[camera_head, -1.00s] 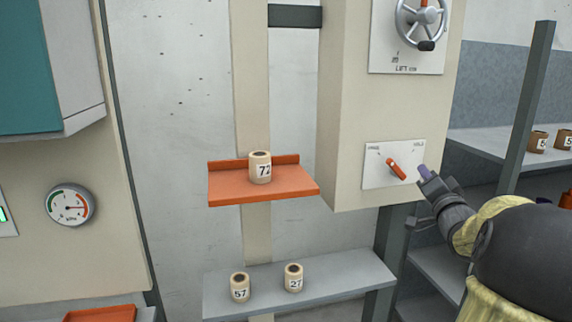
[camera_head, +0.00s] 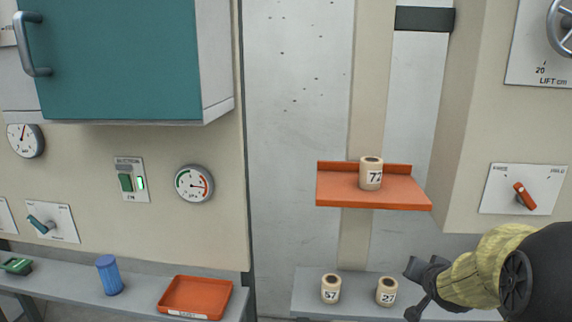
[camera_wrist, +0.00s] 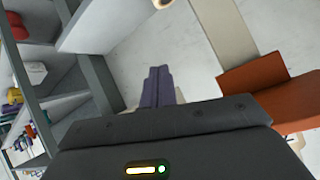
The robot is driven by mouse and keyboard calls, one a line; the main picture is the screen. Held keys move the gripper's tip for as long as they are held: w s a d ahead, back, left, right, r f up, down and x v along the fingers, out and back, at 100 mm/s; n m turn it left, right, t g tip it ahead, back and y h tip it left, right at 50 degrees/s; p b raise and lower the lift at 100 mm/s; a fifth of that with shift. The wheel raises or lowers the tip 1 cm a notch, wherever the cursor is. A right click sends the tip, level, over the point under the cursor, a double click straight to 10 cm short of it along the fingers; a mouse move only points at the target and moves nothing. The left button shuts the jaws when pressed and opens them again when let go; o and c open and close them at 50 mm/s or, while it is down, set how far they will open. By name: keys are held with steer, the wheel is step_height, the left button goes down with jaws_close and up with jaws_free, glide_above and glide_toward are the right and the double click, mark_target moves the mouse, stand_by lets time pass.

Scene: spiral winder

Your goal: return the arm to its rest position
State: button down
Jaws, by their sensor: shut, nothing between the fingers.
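My gripper (camera_head: 412,290) is at the lower right in the head view, beside the roll marked 27 and in front of the grey lower shelf. In the wrist view my gripper (camera_wrist: 158,88) shows its two fingers together, shut and empty. My arm comes in from the right edge and hides part of the lower shelf.
The orange shelf (camera_head: 335,190) carries a roll marked 72 (camera_head: 371,173). Rolls 57 (camera_head: 331,289) and 27 (camera_head: 387,291) stand on the grey shelf (camera_head: 310,280). An orange-handled switch (camera_head: 524,196) is above my arm. A blue cylinder (camera_head: 110,275) and an orange tray (camera_head: 195,278) are left.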

steer(key=s+a+f+n+g+y, duration=0.1)
steer(key=s+a+f+n+g, duration=0.2)
steer(key=s+a, duration=0.5)
steer(key=s+a+f+n+g+y, duration=0.2)
steer(key=s+a+f+n+g, duration=0.2)
steer(key=s+a+f, duration=0.3)
steer(key=s+a, duration=0.1)
steer(key=a, duration=0.3)
steer(key=shift+s+g, duration=0.3)
steer(key=shift+g, duration=0.1)
steer(key=shift+w+d, duration=0.1)
steer(key=shift+w, duration=0.05)
